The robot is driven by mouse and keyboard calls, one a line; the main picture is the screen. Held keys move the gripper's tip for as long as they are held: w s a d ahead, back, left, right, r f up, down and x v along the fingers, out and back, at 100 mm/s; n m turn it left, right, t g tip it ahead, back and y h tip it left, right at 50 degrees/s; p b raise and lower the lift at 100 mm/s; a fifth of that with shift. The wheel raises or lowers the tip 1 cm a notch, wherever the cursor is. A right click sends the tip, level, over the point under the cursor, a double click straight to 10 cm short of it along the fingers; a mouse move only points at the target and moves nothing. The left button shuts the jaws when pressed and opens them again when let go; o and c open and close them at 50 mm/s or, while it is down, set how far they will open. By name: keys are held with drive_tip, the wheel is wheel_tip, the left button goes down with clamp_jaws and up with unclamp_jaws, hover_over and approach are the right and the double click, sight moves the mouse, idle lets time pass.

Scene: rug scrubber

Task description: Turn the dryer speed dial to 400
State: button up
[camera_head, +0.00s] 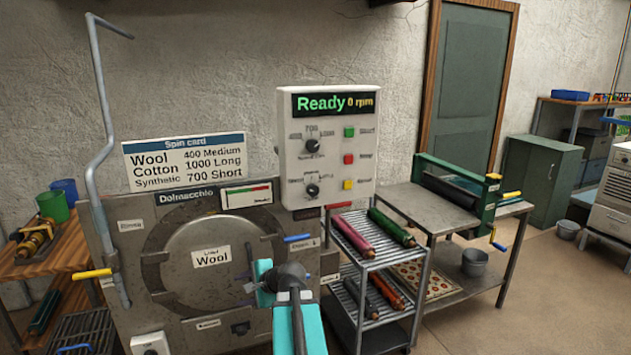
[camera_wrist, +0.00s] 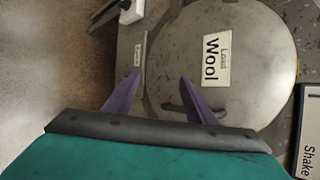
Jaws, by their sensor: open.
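The control panel (camera_head: 328,150) stands on the dryer, its display reading "Ready 0 rpm". Its upper black dial (camera_head: 312,145) has small number marks around it, with 700 at the top; I cannot tell its pointer's exact setting. A second black dial (camera_head: 312,191) sits below it. My gripper (camera_wrist: 161,80) is open and empty in the wrist view, its two purple fingers spread in front of the dryer's round door (camera_wrist: 265,50), labelled "Load Wool". In the head view my arm is low, below the panel, with the fingers not clearly visible. The dials are out of the wrist view.
Green (camera_head: 349,132), red (camera_head: 348,159) and yellow (camera_head: 347,185) buttons line the panel's right side. A spin card (camera_head: 185,160) on the left reads Wool 400 Medium. A blue handle (camera_head: 297,238) sticks out right of the door. A rack with rolls (camera_head: 352,234) stands at right.

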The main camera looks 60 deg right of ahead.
drive_tip(key=s+d+r+m+t+h+p, duration=0.1)
drive_tip(key=s+d+r+m, duration=0.2)
drive_tip(key=r, duration=0.4)
drive_tip(key=s+d+r+m+t+h, duration=0.1)
drive_tip(key=s+d+r+h, duration=0.15)
drive_tip(key=d+r, duration=0.4)
drive_tip(key=s+d+r+m+t+h+p, duration=0.1)
drive_tip(key=s+d+r+m, duration=0.2)
drive_tip(key=r, duration=0.4)
drive_tip(key=m+t+h+p, duration=0.2)
drive_tip(key=m+h, duration=0.2)
approach(314, 146)
drive_tip(key=v, duration=0.5)
drive_tip(key=shift+w+a+r, duration=0.1)
drive_tip(key=shift+w+r, duration=0.05)
drive_tip(key=shift+w, duration=0.05)
drive_tip(key=p+x, duration=0.3)
drive_tip(key=x, duration=0.9)
drive_tip(key=shift+s, duration=0.1)
drive_tip(key=shift+x, duration=1.05)
drive_tip(key=shift+s, duration=0.1)
drive_tip(key=c, duration=1)
drive_tip(key=shift+c, duration=0.2)
